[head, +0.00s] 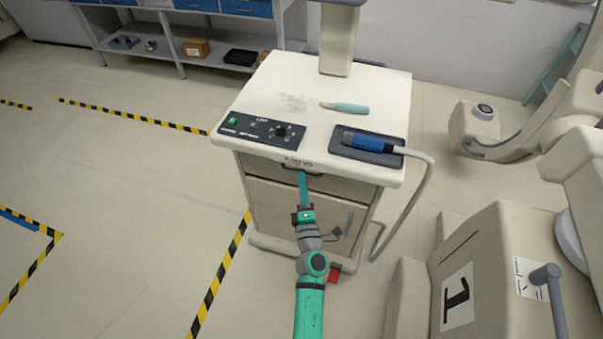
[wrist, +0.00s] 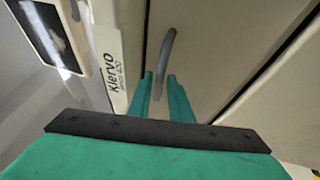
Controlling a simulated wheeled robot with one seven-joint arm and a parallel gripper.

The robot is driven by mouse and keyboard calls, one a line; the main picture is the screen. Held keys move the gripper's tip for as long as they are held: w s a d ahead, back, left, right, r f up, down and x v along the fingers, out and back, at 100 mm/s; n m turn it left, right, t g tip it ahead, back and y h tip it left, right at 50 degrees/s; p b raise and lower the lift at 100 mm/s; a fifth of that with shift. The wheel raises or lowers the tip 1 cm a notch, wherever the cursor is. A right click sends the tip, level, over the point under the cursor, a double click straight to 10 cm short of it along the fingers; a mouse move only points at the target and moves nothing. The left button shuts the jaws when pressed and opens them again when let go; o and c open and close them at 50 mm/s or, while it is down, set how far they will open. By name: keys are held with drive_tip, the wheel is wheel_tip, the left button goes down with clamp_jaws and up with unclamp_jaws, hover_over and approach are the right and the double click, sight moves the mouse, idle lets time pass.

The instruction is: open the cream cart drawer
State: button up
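The cream cart (head: 290,85) stands in the middle of the head view. Its drawer front (head: 350,187) sits below the worktop and looks flush with the body, with no visible gap. The drawer's grey curved handle (wrist: 166,50) shows clearly in the wrist view; in the head view it is partly hidden under the worktop edge. My gripper (head: 302,173) is at the drawer front. In the wrist view my gripper (wrist: 160,77) has its two green fingers apart, with the handle's near end seen between them. I cannot tell whether they touch it.
A control panel (head: 262,132), a teal-handled tool (head: 350,107) and a dark tray (head: 340,153) with a blue handpiece (head: 368,142) are on the worktop. The handpiece's hose hangs at the cart's right. A beige machine (head: 500,270) stands close on the right. The floor at left is clear.

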drive_tip(key=shift+x, duration=1.6)
